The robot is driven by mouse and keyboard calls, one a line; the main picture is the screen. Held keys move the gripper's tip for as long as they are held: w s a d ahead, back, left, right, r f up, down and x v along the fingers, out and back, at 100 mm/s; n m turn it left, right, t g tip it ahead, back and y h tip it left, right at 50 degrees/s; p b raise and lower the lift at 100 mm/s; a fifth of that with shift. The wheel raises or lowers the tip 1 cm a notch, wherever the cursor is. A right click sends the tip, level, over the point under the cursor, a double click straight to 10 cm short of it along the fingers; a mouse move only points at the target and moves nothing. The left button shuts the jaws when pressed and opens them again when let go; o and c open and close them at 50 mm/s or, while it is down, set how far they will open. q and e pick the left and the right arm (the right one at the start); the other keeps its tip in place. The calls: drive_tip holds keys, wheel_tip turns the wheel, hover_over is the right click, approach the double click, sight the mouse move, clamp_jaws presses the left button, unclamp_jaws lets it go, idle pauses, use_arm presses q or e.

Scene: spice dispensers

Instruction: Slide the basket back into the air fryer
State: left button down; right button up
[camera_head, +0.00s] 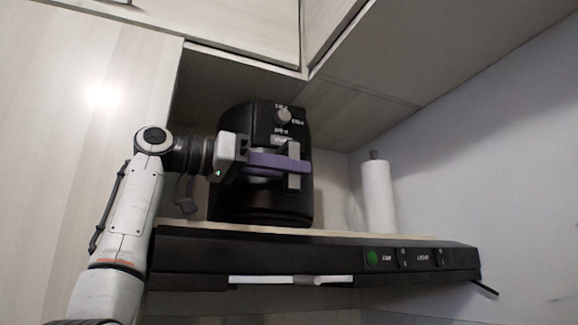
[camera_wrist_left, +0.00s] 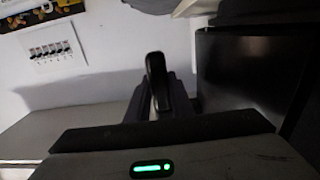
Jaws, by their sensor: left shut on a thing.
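The black air fryer (camera_head: 262,205) stands upright on a shelf, with a round dial and white lettering on its upper front. My left gripper (camera_head: 292,166) is level with the middle of its front, its purple and grey fingers reaching across from the left. It is shut on the basket's handle, which the fingers mostly hide. The basket's front cannot be told apart from the dark body, so any gap is unclear. In the left wrist view a dark upright part (camera_wrist_left: 158,82) stands at the fingers and a black surface (camera_wrist_left: 245,75) fills the right. My right gripper is not in view.
The shelf (camera_head: 340,234) lies on a black range hood (camera_head: 310,262) with a green button. A white paper roll (camera_head: 378,195) stands at the right. Cabinets close in above and at the left.

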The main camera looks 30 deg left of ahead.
use_arm(q)
drive_tip(key=shift+a+r, duration=0.2)
drive_tip(key=shift+r, duration=0.35)
idle(0.4)
